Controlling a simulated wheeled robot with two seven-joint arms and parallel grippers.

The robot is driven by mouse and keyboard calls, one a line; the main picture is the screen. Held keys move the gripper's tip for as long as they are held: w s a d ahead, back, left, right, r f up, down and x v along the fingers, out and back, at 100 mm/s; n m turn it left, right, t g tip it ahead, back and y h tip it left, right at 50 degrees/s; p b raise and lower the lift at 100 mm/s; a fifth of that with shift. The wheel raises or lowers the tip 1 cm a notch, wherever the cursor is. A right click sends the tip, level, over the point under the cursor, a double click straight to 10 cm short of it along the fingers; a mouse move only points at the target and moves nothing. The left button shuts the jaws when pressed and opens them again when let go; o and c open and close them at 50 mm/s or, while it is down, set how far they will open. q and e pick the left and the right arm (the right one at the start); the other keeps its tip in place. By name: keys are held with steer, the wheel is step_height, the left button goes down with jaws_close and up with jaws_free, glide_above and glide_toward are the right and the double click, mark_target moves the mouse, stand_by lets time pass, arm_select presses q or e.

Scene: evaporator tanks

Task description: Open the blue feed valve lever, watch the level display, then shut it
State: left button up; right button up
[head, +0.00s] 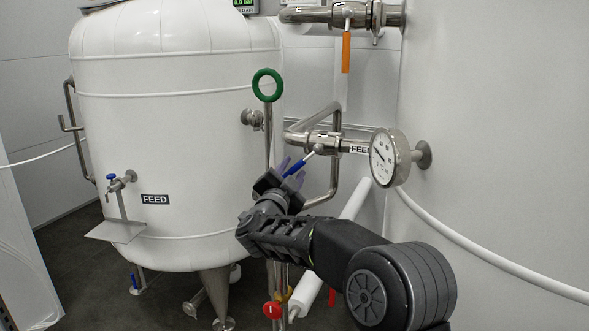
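The blue feed valve lever (295,167) sits on the steel pipe beside a FEED label (360,149), in the middle of the head view. It slants down and left from its valve (322,142). My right gripper (291,171) reaches up to it from below. Its purplish fingers are apart, one on each side of the blue handle; whether they touch it I cannot tell. A small display (243,4) at the top edge reads 0.0 bar, partly cut off. No level display can be made out. My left gripper is out of view.
A white FEED tank (180,100) fills the left, with a small blue-handled tap (121,181). A round gauge (388,157) stands right of the lever. An orange lever (346,52) hangs above. A green ring handle (267,85) and a red knob (272,309) are nearby.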

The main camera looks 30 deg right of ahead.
mark_target(291, 173)
steer(key=v, duration=0.4)
steer(key=shift+s+a+b, duration=0.25)
steer(key=shift+a+b, duration=0.05)
steer(key=a+f+n+y, duration=0.3)
steer(key=a+f, duration=0.1)
steer(key=f, duration=0.6)
steer(key=w+a+f+n+y, duration=0.1)
steer(key=a+f+n+y, duration=0.3)
steer(key=f, duration=0.6)
steer(key=a+f+n+y, duration=0.3)
steer(key=a+f, duration=0.2)
steer(key=f, duration=0.5)
steer(key=s+a+f+n+g+y, duration=0.2)
steer(key=s+a+f, duration=0.25)
steer(key=f, duration=0.45)
steer(key=s+a+f+n+g+y, duration=0.1)
steer(key=s+a+f+g+y, duration=0.1)
steer(key=s+a+f, duration=0.35)
steer(key=s+a+f+n+g+y, duration=0.1)
steer(key=s+a+f+g, duration=0.2)
steer(key=s, duration=0.6)
steer(key=s+a+f+n+g+y, duration=0.1)
steer(key=s+a+f+g+y, duration=0.1)
steer(key=s+f, duration=0.5)
steer(key=s+a+f+n+g+y, duration=0.1)
steer(key=s+a+f+g, duration=0.2)
steer(key=s, duration=1)
steer(key=shift+a+f+n+g+y, duration=0.3)
steer(key=shift+a+f+g, duration=0.1)
steer(key=shift+a+f, duration=0.65)
